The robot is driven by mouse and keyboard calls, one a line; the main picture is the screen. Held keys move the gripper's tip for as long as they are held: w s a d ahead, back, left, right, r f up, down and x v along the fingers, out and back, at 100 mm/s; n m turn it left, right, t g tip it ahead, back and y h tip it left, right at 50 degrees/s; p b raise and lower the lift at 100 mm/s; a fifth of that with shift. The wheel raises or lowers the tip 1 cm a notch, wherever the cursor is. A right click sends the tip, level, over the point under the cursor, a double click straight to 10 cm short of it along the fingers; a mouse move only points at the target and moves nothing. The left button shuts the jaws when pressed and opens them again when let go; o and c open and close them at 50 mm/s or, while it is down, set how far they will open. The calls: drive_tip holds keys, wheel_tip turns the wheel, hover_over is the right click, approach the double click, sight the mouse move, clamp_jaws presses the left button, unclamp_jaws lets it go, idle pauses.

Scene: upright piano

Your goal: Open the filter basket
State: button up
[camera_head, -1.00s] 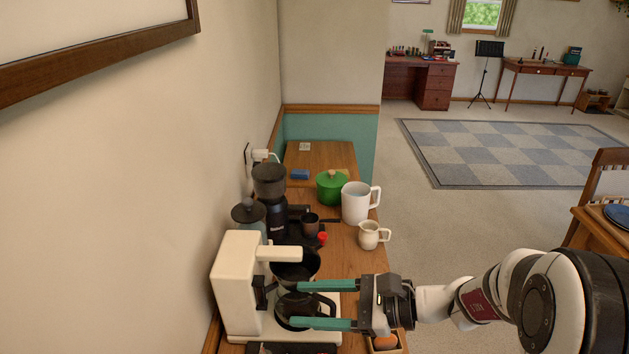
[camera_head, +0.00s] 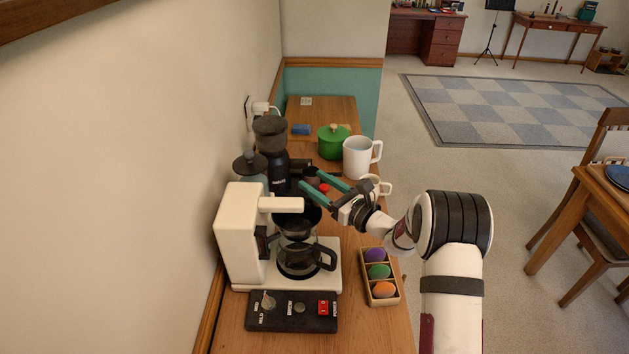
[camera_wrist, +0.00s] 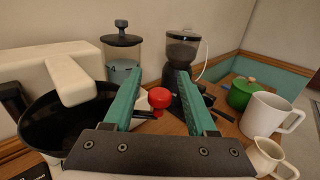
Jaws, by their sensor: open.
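The white coffee maker (camera_head: 238,232) stands on the wooden counter against the wall. Its black filter basket (camera_head: 297,222) sits under the white top arm, above the glass carafe (camera_head: 298,258). In the wrist view the basket (camera_wrist: 50,125) is a round black bowl at the left, outside my fingers. My gripper (camera_head: 312,184) has teal fingers, open and empty, above and behind the basket near the grinder. In the wrist view my fingers (camera_wrist: 158,82) stand apart, with a red knob (camera_wrist: 160,98) seen between them.
A black grinder (camera_head: 270,160), a glass press (camera_wrist: 122,58), a green pot (camera_head: 333,143), a white pitcher (camera_head: 357,158) and a creamer (camera_wrist: 266,157) crowd the counter behind.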

drive_tip(key=shift+w+a, duration=0.4)
clamp_jaws()
idle(1.2)
